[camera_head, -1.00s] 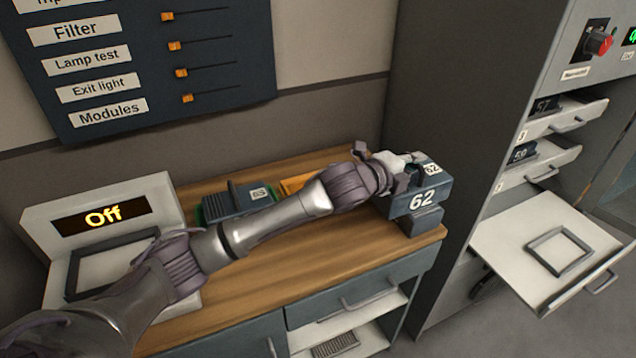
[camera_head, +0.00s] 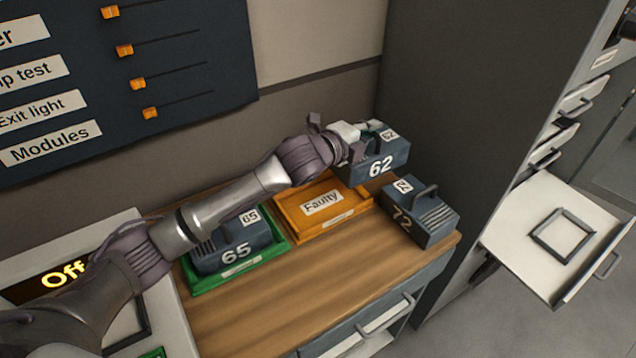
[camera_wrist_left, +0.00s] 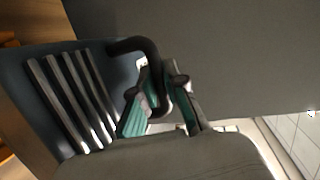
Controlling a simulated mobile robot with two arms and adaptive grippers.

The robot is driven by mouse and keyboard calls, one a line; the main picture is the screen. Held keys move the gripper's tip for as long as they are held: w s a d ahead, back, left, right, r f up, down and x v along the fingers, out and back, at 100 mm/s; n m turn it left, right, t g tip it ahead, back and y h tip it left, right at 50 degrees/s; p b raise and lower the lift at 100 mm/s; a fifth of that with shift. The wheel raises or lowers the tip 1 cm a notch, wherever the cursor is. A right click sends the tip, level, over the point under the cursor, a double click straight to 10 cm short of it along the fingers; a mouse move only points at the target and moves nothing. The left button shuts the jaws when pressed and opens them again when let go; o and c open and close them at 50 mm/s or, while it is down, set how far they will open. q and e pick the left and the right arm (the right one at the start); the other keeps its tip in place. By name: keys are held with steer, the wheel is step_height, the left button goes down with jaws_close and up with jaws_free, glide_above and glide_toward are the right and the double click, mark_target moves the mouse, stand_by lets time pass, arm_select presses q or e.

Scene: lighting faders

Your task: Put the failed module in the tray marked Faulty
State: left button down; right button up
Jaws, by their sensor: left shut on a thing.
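My left gripper (camera_head: 362,135) is shut on the handle of module 62 (camera_head: 378,163), a dark blue-grey block with white number labels. It holds the module in the air above the back right of the wooden bench. In the left wrist view the fingers (camera_wrist_left: 160,100) close around the black handle, beside the module's ribbed side (camera_wrist_left: 70,95). The orange tray marked Faulty (camera_head: 322,204) lies on the bench, left of and below the held module; its visible part is empty. My right gripper is not in view.
Module 72 (camera_head: 420,215) stands at the bench's right end. Module 65 (camera_head: 237,247) sits in a green tray (camera_head: 268,259) left of the orange one. A tester reading Off (camera_head: 55,282) is at far left. A grey cabinet with an open drawer (camera_head: 600,228) stands right.

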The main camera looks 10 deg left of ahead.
arm_select(q)
steer(key=s+a+f+p, duration=0.2)
steer(key=s+a+f, duration=0.3)
steer(key=a+f, duration=0.4)
steer(key=shift+a+f+p, duration=0.15)
steer(key=shift+f+p, duration=0.15)
steer(key=shift+f, duration=0.1)
steer(key=c, duration=1.7)
jaws_free()
steer(key=shift+s+f, duration=0.1)
steer(key=shift+f, duration=0.25)
steer(key=o, duration=0.5)
steer(key=shift+r, duration=0.1)
steer(key=shift+s, duration=0.1)
